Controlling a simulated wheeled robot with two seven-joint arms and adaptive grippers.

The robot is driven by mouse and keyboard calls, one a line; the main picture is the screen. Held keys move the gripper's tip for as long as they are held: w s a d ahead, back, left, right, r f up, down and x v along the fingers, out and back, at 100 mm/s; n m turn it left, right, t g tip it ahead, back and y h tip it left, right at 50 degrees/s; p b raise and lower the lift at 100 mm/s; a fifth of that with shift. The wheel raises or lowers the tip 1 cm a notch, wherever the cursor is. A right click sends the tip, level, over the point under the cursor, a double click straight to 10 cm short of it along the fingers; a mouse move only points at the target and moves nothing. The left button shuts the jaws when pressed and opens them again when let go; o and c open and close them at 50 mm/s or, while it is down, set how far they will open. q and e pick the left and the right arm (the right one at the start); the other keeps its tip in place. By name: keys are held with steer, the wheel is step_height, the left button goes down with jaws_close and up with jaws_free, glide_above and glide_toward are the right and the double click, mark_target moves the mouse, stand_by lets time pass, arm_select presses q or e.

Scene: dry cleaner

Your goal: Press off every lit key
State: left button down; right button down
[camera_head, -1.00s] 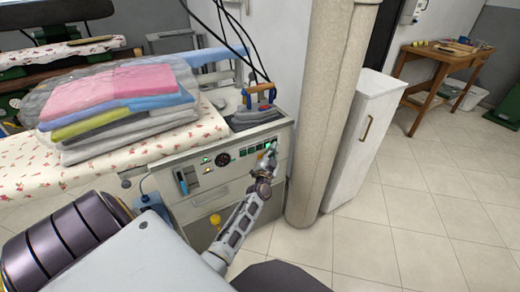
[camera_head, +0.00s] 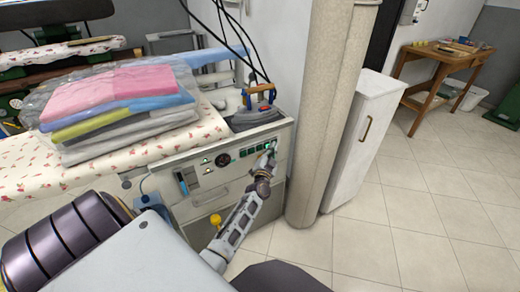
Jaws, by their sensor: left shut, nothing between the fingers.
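The control panel (camera_head: 225,165) is on the front of the ironing station. A row of green keys (camera_head: 250,151) runs along its upper right part. The keys nearest my gripper look bright green, but they are too small to tell for certain which are lit. My left gripper (camera_head: 271,150) is shut and empty, with its tips at the right end of the key row. It partly covers the last keys, and I cannot tell whether it touches one. Left of the row are a round black dial (camera_head: 222,160) and small indicators (camera_head: 206,162) that look unlit. My right gripper is not in view.
An iron (camera_head: 262,107) with a blue and orange handle rests above the panel. Folded, bagged clothes (camera_head: 115,110) lie on the floral board to the left. A round column (camera_head: 325,120) and a white cabinet (camera_head: 362,140) stand close on the right.

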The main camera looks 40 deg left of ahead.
arm_select(q)
steer(key=shift+a, duration=0.15)
stand_by(0.5)
steer(key=shift+s+d+p, duration=0.15)
steer(key=shift+d+p, duration=0.35)
steer(key=shift+p, duration=0.05)
steer(key=shift+d, duration=0.1)
stand_by(0.4)
steer(key=d+p, duration=0.1)
steer(key=s+d+p, duration=0.1)
steer(key=d, duration=0.1)
steer(key=s+d+p, duration=0.1)
steer(key=d+p, duration=0.1)
steer(key=shift+s+d, duration=0.15)
steer(key=shift+d, duration=0.05)
stand_by(0.4)
